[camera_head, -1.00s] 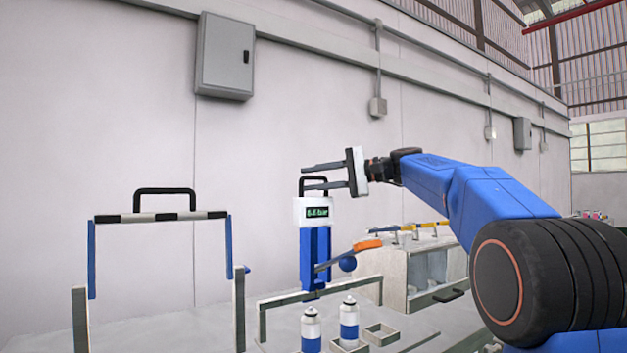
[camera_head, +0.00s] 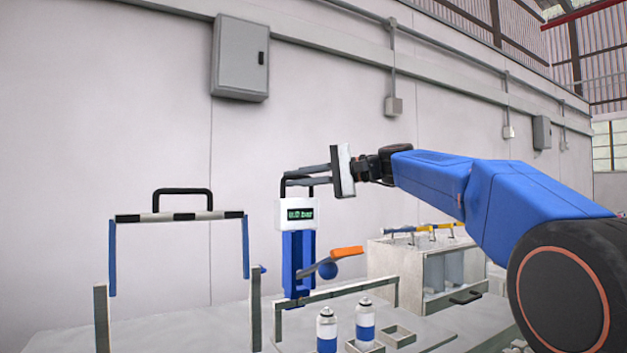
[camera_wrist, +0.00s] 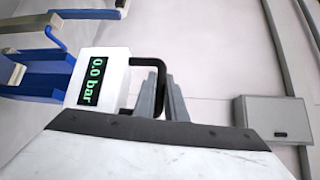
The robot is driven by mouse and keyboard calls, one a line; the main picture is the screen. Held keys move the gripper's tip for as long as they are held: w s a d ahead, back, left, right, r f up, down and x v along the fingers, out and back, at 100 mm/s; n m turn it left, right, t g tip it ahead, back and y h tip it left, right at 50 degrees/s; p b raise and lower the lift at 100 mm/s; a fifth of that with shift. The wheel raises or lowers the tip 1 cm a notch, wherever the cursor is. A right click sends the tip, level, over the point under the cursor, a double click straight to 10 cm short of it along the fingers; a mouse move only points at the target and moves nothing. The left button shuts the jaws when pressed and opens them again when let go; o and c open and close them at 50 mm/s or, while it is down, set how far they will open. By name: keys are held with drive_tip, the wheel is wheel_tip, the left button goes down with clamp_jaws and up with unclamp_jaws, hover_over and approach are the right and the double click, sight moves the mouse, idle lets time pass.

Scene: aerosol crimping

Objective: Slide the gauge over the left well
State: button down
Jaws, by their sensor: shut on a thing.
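The gauge (camera_head: 296,214) is a white box with a green display reading 0.0 bar and a black loop handle on top. It sits on a blue upright (camera_head: 298,262) with an orange-tipped lever (camera_head: 346,253) at its side. My gripper (camera_head: 298,177) is shut on the gauge's handle from the right. The wrist view also shows the gauge (camera_wrist: 98,84), with my gripper (camera_wrist: 166,96) at its black handle.
A low grey rail frame (camera_head: 335,291) runs behind the cans. A black-and-white barred frame (camera_head: 178,216) with blue legs stands at the left. A grey cabinet with racks (camera_head: 410,262) stands at the right. The wall behind carries a grey box (camera_head: 240,58).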

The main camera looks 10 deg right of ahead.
drive_tip(key=shift+s+a, duration=0.2)
drive_tip(key=shift+a, duration=0.25)
drive_tip(key=c, duration=1.8)
unclamp_jaws()
drive_tip(key=shift+a, duration=0.15)
drive_tip(key=v, duration=1.7)
drive_tip(key=shift+d, duration=0.25)
